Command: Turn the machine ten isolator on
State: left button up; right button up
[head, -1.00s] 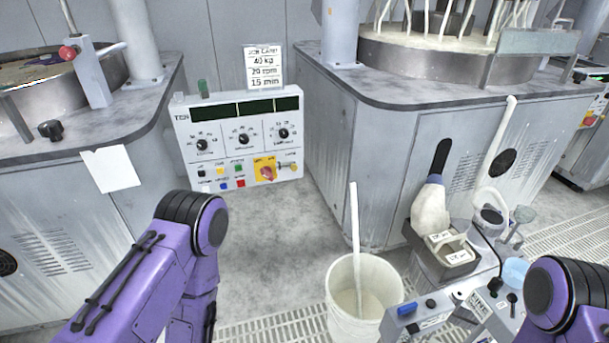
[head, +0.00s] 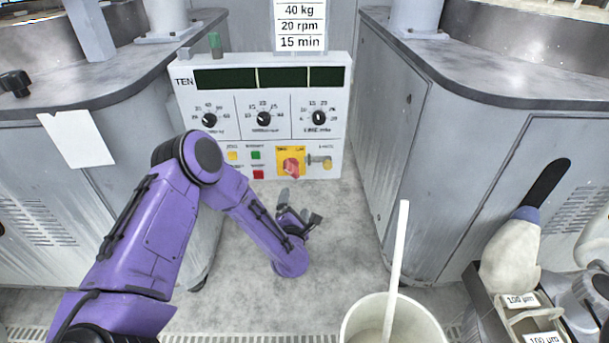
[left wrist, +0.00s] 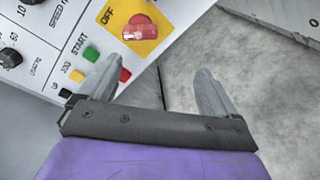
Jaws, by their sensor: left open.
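The machine ten panel (head: 262,105) is a white control box marked TEN, with dark displays and three black knobs. Its isolator (head: 291,163) is a red rotary handle on a yellow plate at the lower right of the panel. In the left wrist view the red isolator handle (left wrist: 139,27) sits at the top, with OFF lettered to its left. My left gripper (head: 299,207) is open and empty, in front of and below the panel. In the left wrist view its two fingers (left wrist: 157,85) point toward the panel's lower edge, apart from the handle. My right gripper is out of view.
A key-like brass fitting (head: 320,161) is right of the isolator; coloured buttons (head: 255,156) are left of it. Grey machine cabinets (head: 400,130) flank the panel. A white bucket (head: 415,318) with a stick stands at the front right. Grey floor below the panel is clear.

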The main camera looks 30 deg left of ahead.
aim_at(292, 173)
pick_arm(q)
jog(key=w+a+n, duration=0.1)
jog(key=w+a, duration=0.1)
jog(key=w, duration=0.1)
jog(key=w+a+r+n+y, duration=0.1)
jog(key=w+a, duration=0.1)
jog(key=w, duration=0.1)
jog(key=w+a+r, duration=0.1)
jog(key=w+a, duration=0.2)
jog(key=w, duration=0.1)
jog(key=shift+n+y+b, duration=0.3)
jog(key=shift+n+b, duration=0.1)
jog(key=shift+w+a+r, duration=0.15)
jog(key=shift+w+a, duration=0.05)
jog(key=shift+w, duration=0.25)
jog(key=c, duration=1)
